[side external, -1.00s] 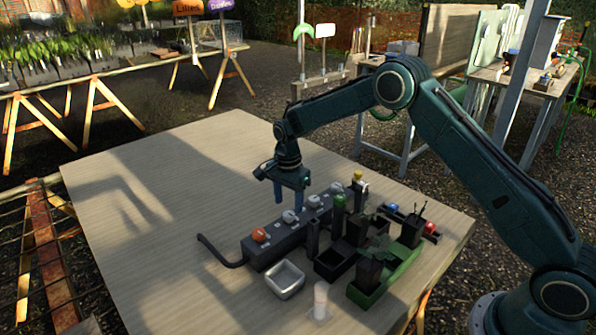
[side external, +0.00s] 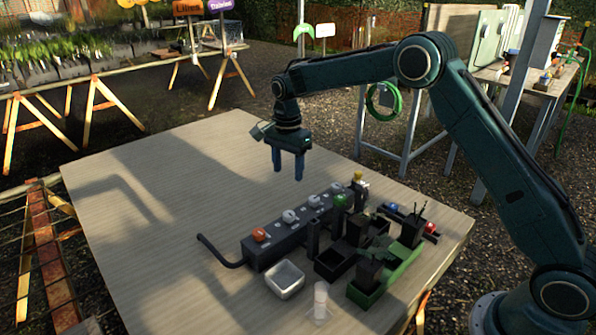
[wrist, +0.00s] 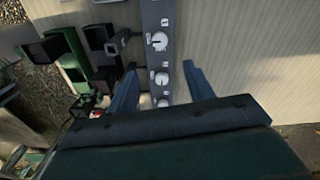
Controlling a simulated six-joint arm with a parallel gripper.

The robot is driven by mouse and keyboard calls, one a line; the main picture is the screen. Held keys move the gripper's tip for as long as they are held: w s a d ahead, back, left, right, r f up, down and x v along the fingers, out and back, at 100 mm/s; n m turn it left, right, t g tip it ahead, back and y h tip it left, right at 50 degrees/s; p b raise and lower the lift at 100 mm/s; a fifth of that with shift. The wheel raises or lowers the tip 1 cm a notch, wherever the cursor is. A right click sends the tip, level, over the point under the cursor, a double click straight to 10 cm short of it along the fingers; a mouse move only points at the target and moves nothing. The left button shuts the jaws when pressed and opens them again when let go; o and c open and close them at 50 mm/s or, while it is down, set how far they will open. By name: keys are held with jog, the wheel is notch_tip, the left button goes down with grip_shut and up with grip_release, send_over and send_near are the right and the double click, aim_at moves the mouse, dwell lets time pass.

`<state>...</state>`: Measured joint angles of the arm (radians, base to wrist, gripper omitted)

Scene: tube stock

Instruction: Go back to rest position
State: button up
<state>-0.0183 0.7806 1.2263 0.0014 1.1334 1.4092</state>
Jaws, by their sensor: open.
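My gripper (side external: 287,178) hangs above the wooden table, fingers pointing down, open and empty. It is up and behind the dark grey block with several knobs (side external: 283,242) and touches nothing. In the wrist view the two blue fingers (wrist: 163,90) stand apart, with the knob block (wrist: 160,18) showing between and beyond them.
Black holders (side external: 335,262) and a green tray (side external: 402,270) stand right of the knob block. A metal dish (side external: 285,279) and a clear tube (side external: 321,299) are in front. The table's left half (side external: 150,220) is clear.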

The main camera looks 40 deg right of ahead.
jog(key=s+r+n+t, duration=0.3)
jog(key=s+r+n, duration=0.5)
jog(key=s+r, duration=0.9)
jog(key=s+d+f+n+t, duration=0.1)
jog(key=s+n, duration=0.7)
jog(key=s, duration=1.4)
jog(key=shift+s+f+t, duration=0.35)
jog(key=shift+f+t, duration=0.15)
jog(key=shift+t, duration=0.3)
jog(key=shift+w, duration=0.1)
